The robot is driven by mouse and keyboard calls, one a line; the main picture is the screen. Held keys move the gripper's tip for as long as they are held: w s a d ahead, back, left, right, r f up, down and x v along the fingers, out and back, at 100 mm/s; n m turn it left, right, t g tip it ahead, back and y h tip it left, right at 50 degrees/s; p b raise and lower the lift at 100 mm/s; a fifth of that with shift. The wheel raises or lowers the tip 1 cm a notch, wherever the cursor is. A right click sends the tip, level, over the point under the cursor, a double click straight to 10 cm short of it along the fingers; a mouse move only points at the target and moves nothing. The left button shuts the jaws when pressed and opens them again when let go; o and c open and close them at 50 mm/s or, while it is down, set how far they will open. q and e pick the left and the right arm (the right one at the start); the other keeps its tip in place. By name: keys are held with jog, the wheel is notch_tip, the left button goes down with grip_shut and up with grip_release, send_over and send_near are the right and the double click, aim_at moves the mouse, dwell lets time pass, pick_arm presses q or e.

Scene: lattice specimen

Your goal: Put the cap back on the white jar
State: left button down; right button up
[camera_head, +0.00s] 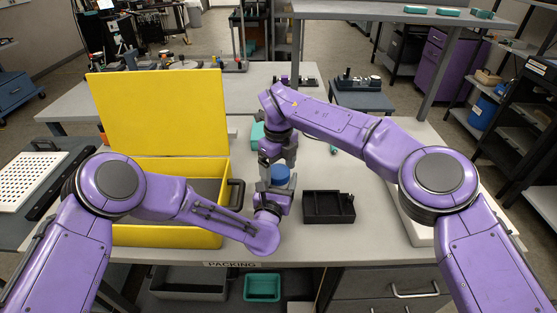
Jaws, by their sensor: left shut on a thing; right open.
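A blue round piece (280,174), which looks like the cap, is upright between my two grippers near the middle of the table. My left gripper (268,186) points up from below and is shut on it, as far as the view shows. My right gripper (268,166) comes down from above and is open, close over the blue piece. The gripper fingers and the wrists crowd together here and hide the details. I cannot make out the white jar; it may be hidden behind my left wrist.
A yellow case (160,115) with its lid raised stands left of the grippers. A black tray (328,207) lies just to their right. A teal item (257,134) is behind. The white table (375,240) is clear at the front right.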

jog(key=c, duration=1.1)
jog(key=m, duration=0.5)
jog(key=o, duration=1.2)
jog(key=shift+n, duration=0.3)
jog(key=shift+r, duration=3.9)
jog(key=shift+c, duration=0.5)
jog(key=shift+f, duration=0.1)
